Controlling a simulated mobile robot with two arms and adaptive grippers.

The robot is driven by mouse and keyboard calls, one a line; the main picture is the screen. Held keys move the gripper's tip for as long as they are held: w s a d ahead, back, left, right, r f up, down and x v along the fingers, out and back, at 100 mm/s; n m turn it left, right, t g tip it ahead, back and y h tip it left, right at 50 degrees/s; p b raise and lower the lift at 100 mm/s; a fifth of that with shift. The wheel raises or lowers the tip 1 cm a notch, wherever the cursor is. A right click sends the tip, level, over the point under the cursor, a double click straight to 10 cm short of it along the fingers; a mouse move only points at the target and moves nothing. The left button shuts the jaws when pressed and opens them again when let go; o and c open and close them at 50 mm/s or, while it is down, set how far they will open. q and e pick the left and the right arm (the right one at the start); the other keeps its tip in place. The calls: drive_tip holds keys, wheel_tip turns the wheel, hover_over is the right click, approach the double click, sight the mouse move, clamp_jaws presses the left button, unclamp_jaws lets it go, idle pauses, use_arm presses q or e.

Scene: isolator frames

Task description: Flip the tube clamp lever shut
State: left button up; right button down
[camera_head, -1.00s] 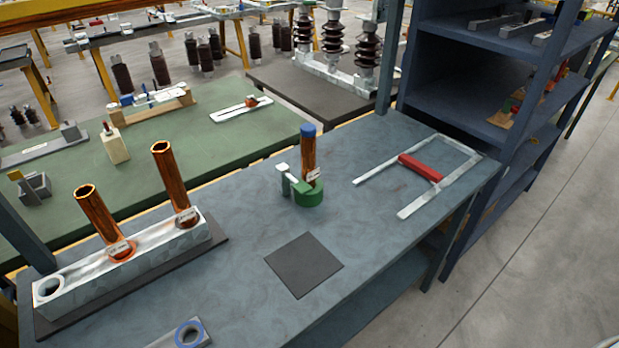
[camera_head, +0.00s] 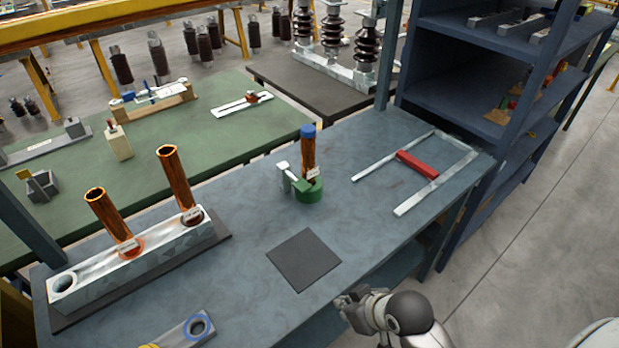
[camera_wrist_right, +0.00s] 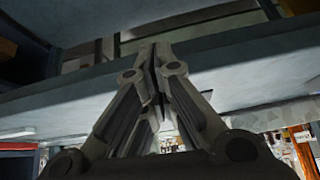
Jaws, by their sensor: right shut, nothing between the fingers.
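The tube clamp has a green round base (camera_head: 309,193) on the blue-grey bench. It stands around the foot of an upright copper tube (camera_head: 308,158) with a blue cap and a small white label. A pale lever (camera_head: 284,170) sticks up and out at the clamp's left side, apart from the tube. My right gripper (camera_head: 343,300) is at the bench's front edge, below and right of the clamp and well apart from it. Its fingers (camera_wrist_right: 153,50) are shut and empty in the right wrist view, with the bench edge beyond them. My left gripper is not in view.
A dark square mat (camera_head: 304,260) lies in front of the clamp. A metal block (camera_head: 130,267) with two copper tubes stands at left. A metal frame with a red bar (camera_head: 418,165) lies at right. A blue-ringed part (camera_head: 198,327) lies at the front. A shelf (camera_head: 470,95) stands behind right.

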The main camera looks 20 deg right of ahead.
drive_tip(key=w+r+t, duration=0.1)
drive_tip(key=w+r, duration=0.1)
drive_tip(key=w, duration=0.2)
drive_tip(key=w+r+t+y, duration=0.1)
drive_tip(key=w+r, duration=0.2)
drive_tip(key=w, duration=0.1)
drive_tip(key=w+r+n+t+y, duration=0.1)
drive_tip(key=w+r+t, duration=0.1)
drive_tip(key=w+r, duration=0.1)
drive_tip(key=shift+w+d+r, duration=0.2)
drive_tip(key=shift+w+d, duration=0.2)
drive_tip(key=shift+w, duration=0.15)
drive_tip(key=w+d+r+t+y, duration=0.1)
drive_tip(key=w+d+r+t, duration=0.3)
drive_tip(key=w+r, duration=0.4)
drive_tip(key=shift+w+r, duration=0.35)
drive_tip(key=shift+w, duration=0.35)
drive_tip(key=p, duration=0.3)
hover_over(296, 180)
drive_tip(key=s+d, duration=0.2)
drive_tip(key=s, duration=0.2)
wheel_tip(296, 180, down, 2)
drive_tip(key=shift+s+d+f, duration=0.1)
drive_tip(key=shift+s+f, duration=0.1)
drive_tip(key=shift+f, duration=0.95)
drive_tip(key=shift+s+d+f, duration=0.1)
drive_tip(key=shift+s+f, duration=0.05)
drive_tip(key=shift+f, duration=0.95)
